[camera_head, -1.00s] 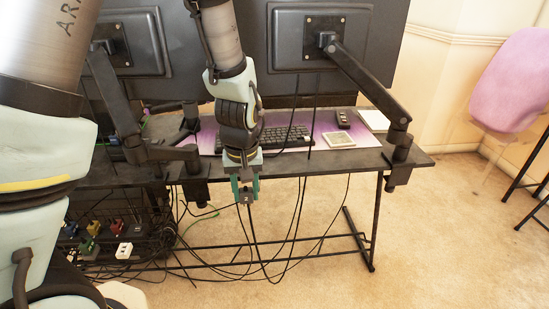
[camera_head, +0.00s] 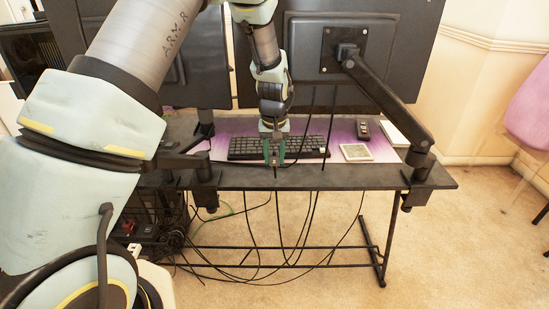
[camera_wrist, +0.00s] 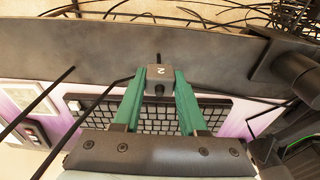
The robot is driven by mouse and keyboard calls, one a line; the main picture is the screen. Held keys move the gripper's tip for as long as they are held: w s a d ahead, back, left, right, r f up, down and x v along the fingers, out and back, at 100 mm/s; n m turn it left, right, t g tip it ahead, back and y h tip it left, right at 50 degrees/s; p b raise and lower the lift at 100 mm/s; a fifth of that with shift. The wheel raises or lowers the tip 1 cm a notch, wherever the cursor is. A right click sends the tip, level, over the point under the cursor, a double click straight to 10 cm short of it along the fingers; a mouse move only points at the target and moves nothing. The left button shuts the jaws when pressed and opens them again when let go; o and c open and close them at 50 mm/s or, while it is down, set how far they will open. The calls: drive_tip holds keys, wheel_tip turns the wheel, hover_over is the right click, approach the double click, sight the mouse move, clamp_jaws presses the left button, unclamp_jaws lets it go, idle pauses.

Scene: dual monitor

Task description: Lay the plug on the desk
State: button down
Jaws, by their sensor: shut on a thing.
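My gripper (camera_head: 275,160) is shut on a small dark grey plug. In the wrist view the plug (camera_wrist: 160,74) sits between the tips of the two green fingers and bears a white "2". The plug is over the dark rear strip of the desk (camera_head: 350,178), close to its edge. From these views I cannot tell whether it touches the surface. A black keyboard (camera_head: 245,148) lies on a purple mat just beyond the gripper. In the head view the plug is mostly hidden by the fingers.
A monitor arm (camera_head: 385,95) is clamped at the right of the desk edge, another at the left. Two monitors (camera_head: 300,60) stand above. Loose cables (camera_head: 285,240) hang below the edge. The strip between gripper and right clamp is clear.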

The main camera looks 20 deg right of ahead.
sight(274, 155)
drive_tip(key=shift+w+d, duration=0.35)
drive_tip(key=shift+w, duration=0.45)
drive_tip(key=shift+f+p, duration=0.65)
drive_tip(key=shift+f, duration=1.3)
drive_tip(key=shift+c, duration=2.3)
unclamp_jaws()
drive_tip(key=r, duration=0.4)
drive_tip(key=r+b, duration=0.1)
drive_tip(key=r, duration=0.3)
drive_tip(key=s+r+b, duration=0.1)
drive_tip(key=r, duration=0.3)
drive_tip(key=shift+s+a+r, duration=0.1)
drive_tip(key=shift+a+r, duration=0.05)
drive_tip(key=shift+a, duration=0.15)
